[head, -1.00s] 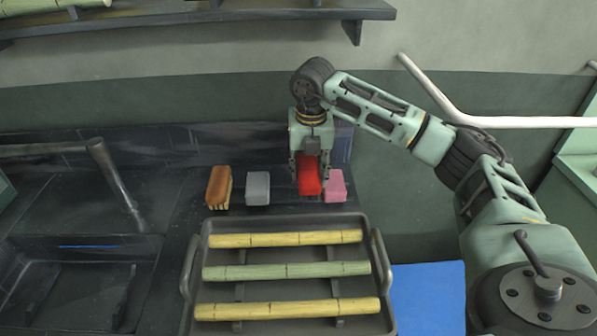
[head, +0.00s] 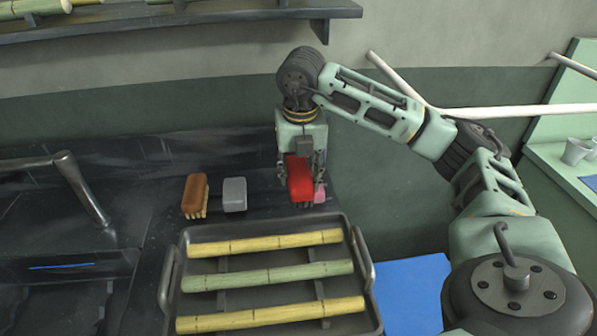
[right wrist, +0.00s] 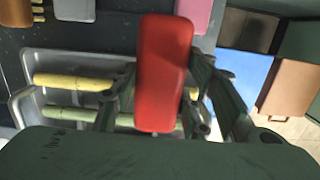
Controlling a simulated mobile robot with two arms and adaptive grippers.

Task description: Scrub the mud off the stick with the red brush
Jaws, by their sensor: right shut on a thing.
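My right gripper (head: 301,178) is shut on the red brush (head: 299,180), above the counter just behind the tray. Its dark bristles point down in the head view. In the right wrist view the red brush (right wrist: 163,70) lies between the fingers. Three sugarcane sticks lie across the tray (head: 366,258): a yellow back stick (head: 265,243), a green middle stick (head: 268,273) and a yellow front stick (head: 270,314). I cannot make out clear mud on any of them. My left gripper is not in view.
A brown brush (head: 195,194), a grey sponge-like block (head: 234,194) and a partly hidden pink block (head: 320,192) stand on the counter behind the tray. A sink with a tap (head: 85,190) is at the left. A blue mat (head: 412,290) lies right of the tray.

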